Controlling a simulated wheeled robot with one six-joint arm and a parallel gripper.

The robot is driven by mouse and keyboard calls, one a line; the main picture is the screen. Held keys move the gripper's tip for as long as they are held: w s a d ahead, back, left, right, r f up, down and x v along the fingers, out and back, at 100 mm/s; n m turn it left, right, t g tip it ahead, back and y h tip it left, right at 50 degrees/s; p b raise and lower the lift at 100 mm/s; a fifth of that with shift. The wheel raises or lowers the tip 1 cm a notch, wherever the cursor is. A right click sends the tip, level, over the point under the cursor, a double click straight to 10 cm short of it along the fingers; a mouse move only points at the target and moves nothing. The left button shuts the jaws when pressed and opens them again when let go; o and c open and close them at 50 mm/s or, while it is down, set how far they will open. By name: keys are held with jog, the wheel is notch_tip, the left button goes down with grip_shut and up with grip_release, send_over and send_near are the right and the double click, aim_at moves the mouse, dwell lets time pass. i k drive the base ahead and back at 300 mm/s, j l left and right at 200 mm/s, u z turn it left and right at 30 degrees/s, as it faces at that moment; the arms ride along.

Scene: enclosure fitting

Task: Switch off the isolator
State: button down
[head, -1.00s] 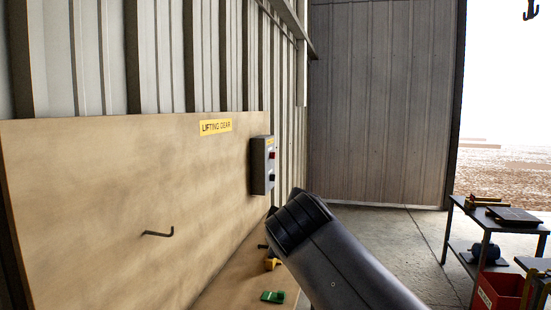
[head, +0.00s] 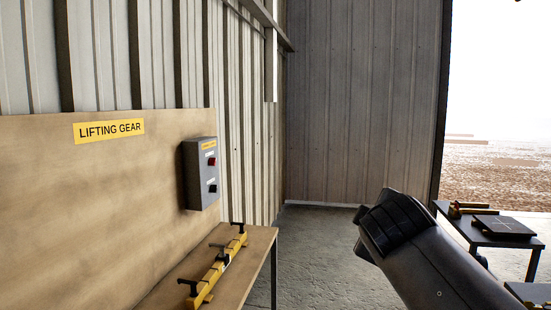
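A grey control box (head: 201,174) is mounted at the right end of the wooden board, and I take it to be the isolator. Its front has a small yellow label at the top, a red control (head: 211,161) in the upper part and a black control (head: 212,188) below. The label is too small to read, and I cannot tell the switch position. My dark arm rises from the lower right, well to the right of the box and apart from it. My gripper's fingers cannot be made out.
The wooden board (head: 60,200) carries a yellow "LIFTING GEAR" sign (head: 109,131). Below, a bench (head: 160,293) holds a yellow bar with black handles (head: 218,268). A dark table (head: 470,234) with items stands right. Concrete floor (head: 315,240) between is clear.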

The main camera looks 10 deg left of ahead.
aim_at(212, 161)
jog(key=i+l, duration=0.1)
jog(key=i, duration=0.45)
jog(key=i+l, duration=0.1)
jog(key=i, duration=0.45)
jog(key=i+l, duration=0.1)
jog(key=i, duration=0.45)
jog(key=i+j+u, duration=0.1)
jog(key=i+u, duration=0.75)
jog(key=i+l+u, duration=0.1)
jog(key=i+u, duration=0.15)
jog(key=u, duration=0.2)
jog(key=i+j+u, duration=0.15)
jog(key=i+u, duration=0.3)
